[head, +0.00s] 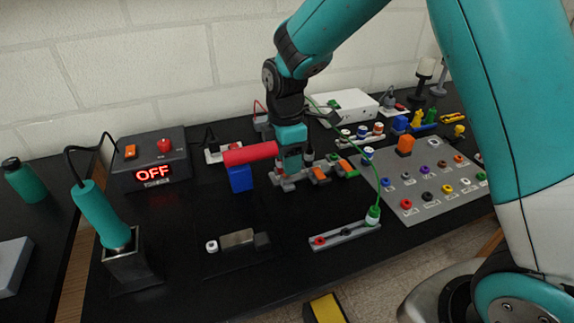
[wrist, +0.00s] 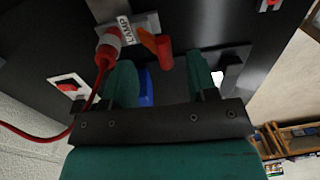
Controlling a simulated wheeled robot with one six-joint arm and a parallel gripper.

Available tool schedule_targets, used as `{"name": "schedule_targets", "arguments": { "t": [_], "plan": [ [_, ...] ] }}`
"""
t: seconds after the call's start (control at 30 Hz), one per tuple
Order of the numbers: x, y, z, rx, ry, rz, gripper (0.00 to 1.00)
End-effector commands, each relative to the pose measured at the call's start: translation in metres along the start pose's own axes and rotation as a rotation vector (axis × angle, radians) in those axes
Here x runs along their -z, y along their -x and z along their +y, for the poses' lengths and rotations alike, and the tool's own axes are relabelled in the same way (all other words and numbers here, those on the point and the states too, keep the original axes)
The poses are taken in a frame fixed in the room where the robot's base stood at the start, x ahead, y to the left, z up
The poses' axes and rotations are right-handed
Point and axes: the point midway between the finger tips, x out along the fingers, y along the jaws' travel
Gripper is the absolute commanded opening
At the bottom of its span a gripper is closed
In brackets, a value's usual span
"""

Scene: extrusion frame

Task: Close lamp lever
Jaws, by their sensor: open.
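In the wrist view, an orange lever (wrist: 147,41) stands on a pale block with a LAMP label (wrist: 125,30), next to a plug with a red cable (wrist: 108,44). It looks raised at an angle; how far is unclear. My gripper (wrist: 160,78) is open, its two teal fingers apart on either side of the view below the lever. In the head view my gripper (head: 286,181) points down beside orange levers (head: 319,175); which is the lamp lever is unclear there.
In the head view, the red cylinder (head: 250,153) and blue block (head: 240,179) are close left of my gripper. An OFF display box (head: 150,160) stands further left. A connector panel (head: 430,200) and a green cable (head: 375,175) lie right. Black tabletop in front is partly clear.

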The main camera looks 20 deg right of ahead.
Motion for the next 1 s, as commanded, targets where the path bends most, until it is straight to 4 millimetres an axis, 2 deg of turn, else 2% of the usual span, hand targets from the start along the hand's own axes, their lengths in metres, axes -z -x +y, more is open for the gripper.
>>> {"name": "schedule_targets", "arguments": {
  "t": [0.1, 0.2, 0.57, 0.77, 0.8, 1.0],
  "plan": [
    [0.000, -0.017, -0.001, 0.003, 0.000, -0.001, 0.53],
    [0.000, -0.025, 0.000, 0.002, 0.000, 0.000, 0.53],
    [0.000, -0.030, 0.000, 0.000, 0.000, 0.000, 0.53],
    [0.000, -0.030, 0.000, 0.000, 0.000, 0.000, 0.07],
    [0.000, -0.030, 0.000, 0.000, 0.000, 0.000, 0.04],
    [0.000, -0.030, -0.001, 0.001, 0.000, 0.000, 0.04]
  ]
}}
